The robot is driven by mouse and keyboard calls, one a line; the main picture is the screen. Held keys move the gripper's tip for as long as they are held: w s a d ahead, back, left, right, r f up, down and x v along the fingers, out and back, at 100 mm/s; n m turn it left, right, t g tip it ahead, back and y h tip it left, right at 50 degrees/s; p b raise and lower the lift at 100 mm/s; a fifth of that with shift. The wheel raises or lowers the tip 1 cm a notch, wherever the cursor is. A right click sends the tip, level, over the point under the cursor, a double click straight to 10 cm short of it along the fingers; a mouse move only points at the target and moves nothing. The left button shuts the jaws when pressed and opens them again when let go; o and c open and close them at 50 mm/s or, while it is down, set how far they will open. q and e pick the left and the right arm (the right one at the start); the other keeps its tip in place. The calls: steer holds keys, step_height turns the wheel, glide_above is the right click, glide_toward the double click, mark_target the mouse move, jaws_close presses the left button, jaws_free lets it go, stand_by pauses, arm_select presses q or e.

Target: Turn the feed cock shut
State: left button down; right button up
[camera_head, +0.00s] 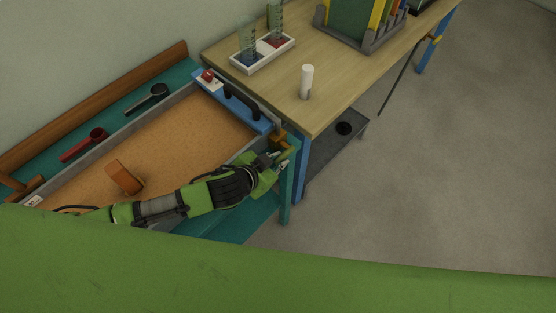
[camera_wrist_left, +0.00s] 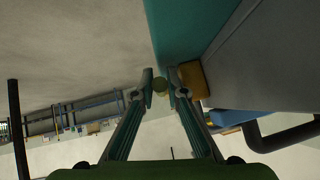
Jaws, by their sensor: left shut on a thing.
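The feed cock shows as a small brass-coloured body (camera_head: 279,137) at the right corner of the sand-filled flume. In the left wrist view its brass block (camera_wrist_left: 193,80) sits against the flume's grey wall. My left gripper (camera_head: 285,159) reaches across the near side of the flume to this corner. In the left wrist view its two fingertips (camera_wrist_left: 160,85) close around a small round olive-yellow piece, which looks like the end of the cock's handle. The fingers hide most of the handle, so its angle is hard to tell. My right gripper is in neither view.
The flume's sand bed (camera_head: 180,140) holds a wooden block (camera_head: 124,177). A blue end piece with a black handle (camera_head: 241,101) stands close beside the cock. A wooden table (camera_head: 330,75) with a white cylinder (camera_head: 307,82) adjoins. Open floor (camera_head: 450,170) lies to the right.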

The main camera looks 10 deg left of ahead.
arm_select(q)
steer(key=c, duration=2.3)
jaws_free()
steer(key=v, duration=1.2)
steer(key=shift+a, duration=0.1)
